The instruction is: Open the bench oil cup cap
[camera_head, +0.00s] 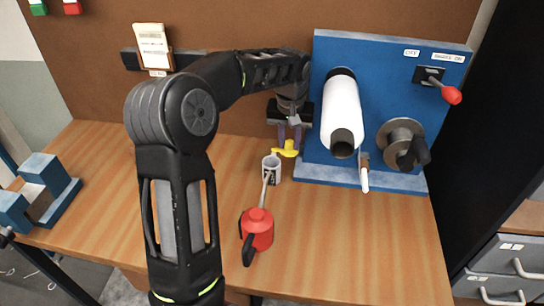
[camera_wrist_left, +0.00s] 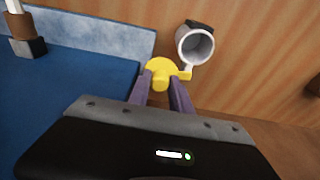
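The yellow cap (camera_head: 287,150) is out to the right of the small grey-white oil cup (camera_head: 271,175), with its round part off the cup's mouth. In the left wrist view the cup's mouth (camera_wrist_left: 195,46) is uncovered, and a yellow tab runs from the cap (camera_wrist_left: 161,74) toward the cup's rim. My left gripper (camera_head: 289,146) points down over the cap. In the left wrist view its fingertips (camera_wrist_left: 162,80) stand apart at the cap's two sides; I cannot tell whether they grip it. My right gripper is not in view.
A red oil can (camera_head: 258,232) stands in front of the cup, its spout reaching toward it. A blue panel (camera_head: 390,110) with a white roller (camera_head: 341,105), a crank (camera_head: 405,145) and a red-knobbed lever (camera_head: 445,90) stands right. A blue block fixture (camera_head: 40,190) sits far left.

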